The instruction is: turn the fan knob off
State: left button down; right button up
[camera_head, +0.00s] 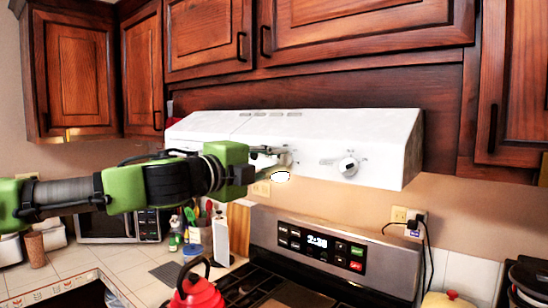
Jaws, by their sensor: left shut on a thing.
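The white range hood (390,135) hangs under the dark wood cabinets and carries two round knobs on its front. The left knob (287,159) is partly hidden by my left gripper (275,157). My left arm reaches in from the left, and its gripper is shut on that left knob. The right knob (348,166) is in plain view, apart from the gripper. I cannot tell from the picture which knob is marked for the fan. My right gripper is out of view.
Below the hood stands a stove with a lit display panel (318,247) and a red kettle (196,292). A microwave (112,227), utensils and bottles stand on the tiled counter at left. A wall outlet (405,216) with a black plug is at right.

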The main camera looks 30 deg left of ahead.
pick_arm(q)
jog(key=shift+n, duration=0.6)
jog(key=c, duration=1.8)
grip_release()
jog(key=shift+w, duration=0.1)
jog(key=shift+c, duration=0.2)
jog(key=shift+s+r, duration=0.1)
jog(key=shift+s, duration=0.6)
jog(key=s, duration=1)
jog(key=shift+s+a, duration=0.3)
jog(key=shift+a, duration=0.15)
